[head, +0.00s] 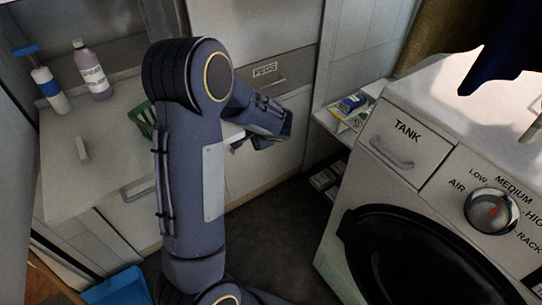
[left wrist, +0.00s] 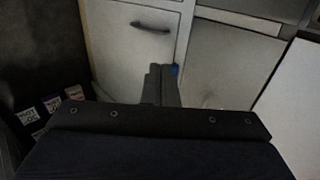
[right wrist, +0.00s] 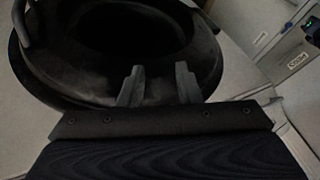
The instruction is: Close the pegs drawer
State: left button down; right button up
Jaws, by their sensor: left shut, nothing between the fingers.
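The label also shows at the right edge of the right wrist view (right wrist: 298,60). How far the drawer stands out is hard to tell. My left gripper (head: 238,146) is below the label, in front of the cabinet, partly hidden by its own wrist. Its fingers are together and empty in the left wrist view (left wrist: 163,84). My right gripper (right wrist: 159,86) is open and empty before the dark round machine door.
A washing machine (head: 440,160) with a "TANK" drawer (head: 404,146) stands at the right. A counter (head: 85,180) at the left holds bottles and a green basket (head: 143,118). A low shelf (head: 342,119) holds small boxes. Dark floor lies between.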

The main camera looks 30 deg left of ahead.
pick_arm(q)
jog(key=s+d+p, duration=0.3)
jog(key=s+d, duration=0.1)
jog(key=d, duration=0.7)
jog(key=shift+s+d, duration=0.35)
jog(key=shift+s, duration=0.05)
jog(key=s+a+r+n+g+h+p, duration=0.1)
jog(key=s+r+n+g+h+p, duration=0.2)
jog(key=s+r, duration=0.4)
jog(key=s+d+r+n+t+h+p, duration=0.1)
jog(key=s+d+r+t+h+p, duration=0.1)
jog(key=s+d+r+h+p, duration=0.2)
jog(key=s+d+r+n+t+h+p, duration=0.2)
jog(key=s+d+r+h+p, duration=0.3)
jog(key=r, duration=0.9)
jog(key=s+d+t, duration=0.1)
jog(key=s+d, duration=0.1)
jog(key=s, duration=0.2)
jog(key=shift+s+d+r, duration=0.25)
jog(key=shift+s, duration=0.1)
